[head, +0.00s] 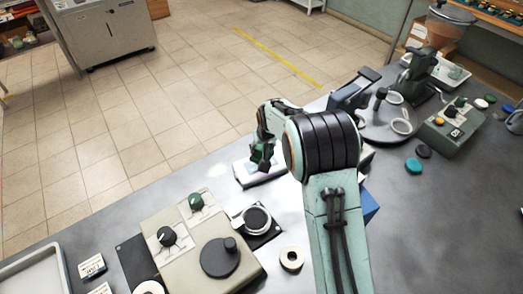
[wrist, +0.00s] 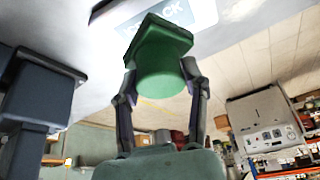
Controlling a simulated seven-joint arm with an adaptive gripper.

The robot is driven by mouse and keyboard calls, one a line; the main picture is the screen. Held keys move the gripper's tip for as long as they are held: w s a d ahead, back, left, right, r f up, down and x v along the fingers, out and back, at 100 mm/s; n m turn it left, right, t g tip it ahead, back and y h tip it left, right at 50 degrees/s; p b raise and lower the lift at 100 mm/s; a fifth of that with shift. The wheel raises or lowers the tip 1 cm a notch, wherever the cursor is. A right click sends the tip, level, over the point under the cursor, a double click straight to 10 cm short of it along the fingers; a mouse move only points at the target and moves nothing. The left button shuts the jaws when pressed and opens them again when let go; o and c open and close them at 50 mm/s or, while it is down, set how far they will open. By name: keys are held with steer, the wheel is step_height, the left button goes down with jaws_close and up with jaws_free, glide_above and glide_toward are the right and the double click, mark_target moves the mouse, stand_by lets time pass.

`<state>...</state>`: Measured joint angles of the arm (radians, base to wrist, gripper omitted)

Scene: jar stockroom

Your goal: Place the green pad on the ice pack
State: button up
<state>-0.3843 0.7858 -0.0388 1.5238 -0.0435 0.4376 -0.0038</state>
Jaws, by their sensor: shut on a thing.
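The green pad (wrist: 162,62) is a green round body with a dark square plate on its far end. My gripper (wrist: 163,88) is shut on it, one finger on each side. The pad also shows small and dark green in the head view (head: 260,152), between the fingertips of my gripper (head: 264,158). The ice pack (head: 250,178) is a pale flat slab on the grey bench, directly below the gripper. In the wrist view part of the ice pack's printed label (wrist: 190,10) shows beyond the pad's plate. I cannot tell whether pad and pack touch.
A beige control box (head: 190,250) with knobs stands front left of the pack. A round grey tray (head: 385,125) and a grinder (head: 425,70) stand to the right. A blue block (head: 370,205) is partly hidden behind my arm. The bench's far edge lies just beyond the pack.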

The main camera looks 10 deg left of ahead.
mark_target(261, 154)
steer(key=shift+w+a+f, duration=0.15)
steer(key=shift+w+f, duration=0.25)
steer(key=shift+f, duration=0.15)
steer(key=shift+w+a+f, duration=0.15)
steer(key=shift+w+f, duration=0.25)
steer(key=shift+f, duration=0.15)
steer(key=shift+w+f, duration=0.1)
steer(key=shift+f, duration=1.5)
steer(key=shift+f, duration=0.15)
steer(key=o, duration=1.1)
steer(key=shift+o, duration=0.2)
steer(key=v, duration=1.2)
steer(key=shift+r, duration=0.2)
